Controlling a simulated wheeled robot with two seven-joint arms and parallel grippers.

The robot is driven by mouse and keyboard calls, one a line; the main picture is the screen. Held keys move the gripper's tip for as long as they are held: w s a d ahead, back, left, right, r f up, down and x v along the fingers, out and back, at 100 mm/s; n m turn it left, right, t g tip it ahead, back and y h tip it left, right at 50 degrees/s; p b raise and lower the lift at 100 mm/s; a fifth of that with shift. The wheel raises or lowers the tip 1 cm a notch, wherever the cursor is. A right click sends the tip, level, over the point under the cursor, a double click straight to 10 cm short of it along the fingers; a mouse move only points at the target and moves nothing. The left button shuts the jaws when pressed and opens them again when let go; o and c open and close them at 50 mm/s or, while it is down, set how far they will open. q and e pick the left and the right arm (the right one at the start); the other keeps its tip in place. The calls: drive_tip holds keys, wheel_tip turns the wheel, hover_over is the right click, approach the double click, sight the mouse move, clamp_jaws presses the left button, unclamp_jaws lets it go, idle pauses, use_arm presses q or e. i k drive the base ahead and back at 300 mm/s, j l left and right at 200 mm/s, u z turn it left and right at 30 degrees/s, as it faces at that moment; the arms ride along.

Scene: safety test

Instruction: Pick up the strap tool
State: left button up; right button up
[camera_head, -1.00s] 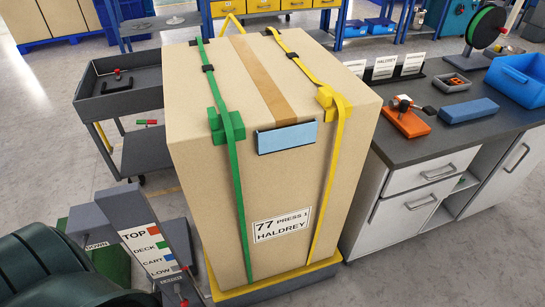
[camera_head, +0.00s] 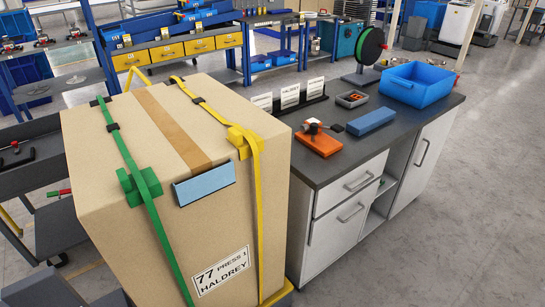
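An orange tool (camera_head: 318,142) with a dark grip and a red knob lies on the dark worktop (camera_head: 330,172), right of the big carton. It may be the strap tool, but I cannot tell for sure. The large carton (camera_head: 215,240) carries a green strap (camera_head: 150,215) and a yellow strap (camera_head: 258,190), each with a buckle block in its own colour. A label on it reads "77 PRESS 1 HALDREY". Neither of my grippers is in view.
A dark cart (camera_head: 55,225) stands left of the carton. Floor is open at the right.

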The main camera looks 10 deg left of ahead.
sight(310, 135)
drive_tip(key=l+u, duration=0.15)
drive_tip(key=u, duration=0.4)
drive_tip(key=l+u, duration=0.5)
drive_tip(key=l, duration=0.45)
drive_tip(key=l+u, duration=0.1)
drive_tip(key=l, duration=1.8)
drive_tip(key=k+u, duration=0.05)
